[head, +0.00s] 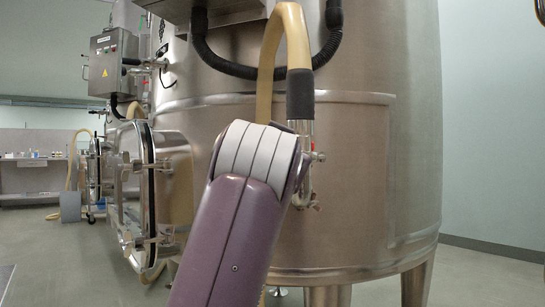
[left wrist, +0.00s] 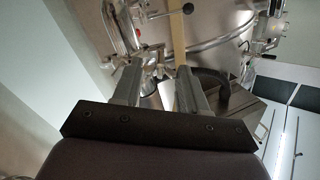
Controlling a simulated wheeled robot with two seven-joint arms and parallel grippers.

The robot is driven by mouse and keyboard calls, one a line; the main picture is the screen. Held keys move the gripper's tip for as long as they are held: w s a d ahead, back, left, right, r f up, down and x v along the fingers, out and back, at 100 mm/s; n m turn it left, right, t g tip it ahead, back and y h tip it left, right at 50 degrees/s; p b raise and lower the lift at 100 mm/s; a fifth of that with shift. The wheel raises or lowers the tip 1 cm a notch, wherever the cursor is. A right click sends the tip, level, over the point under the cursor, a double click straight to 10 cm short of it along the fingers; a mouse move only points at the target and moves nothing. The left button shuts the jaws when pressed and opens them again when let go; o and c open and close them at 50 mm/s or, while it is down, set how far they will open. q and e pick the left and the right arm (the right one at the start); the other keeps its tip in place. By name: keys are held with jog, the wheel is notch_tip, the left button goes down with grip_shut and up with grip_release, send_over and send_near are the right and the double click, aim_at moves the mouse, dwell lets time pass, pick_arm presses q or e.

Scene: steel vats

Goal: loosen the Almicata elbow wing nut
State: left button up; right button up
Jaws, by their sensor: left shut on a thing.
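My left gripper (left wrist: 160,68) shows in the left wrist view, its two grey fingers spaced apart and shut on a small part between their tips. This part looks like the elbow wing nut, but it is too small and dark to make out clearly. In the head view, my purple arm hides the gripper. The steel elbow fitting (head: 302,135) hangs below a black sleeve (head: 300,93) on a tan hose (head: 290,25), just beyond my arm's upper end. Small steel clamp parts (head: 318,157) stick out at its right. No Almicata label is readable. My right gripper is not in view.
A large steel vat (head: 390,160) fills the middle, with a black cable (head: 235,68) looped across it. Open floor (head: 480,280) lies at the right.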

pick_arm(q)
jog(key=shift+f, duration=0.1)
jog(key=o, duration=1.1)
jog(key=shift+c, duration=0.2)
jog(key=s+b, duration=0.3)
jog(key=s, duration=0.9)
jog(key=shift+s+a, duration=0.35)
jog(key=shift+a, duration=0.1)
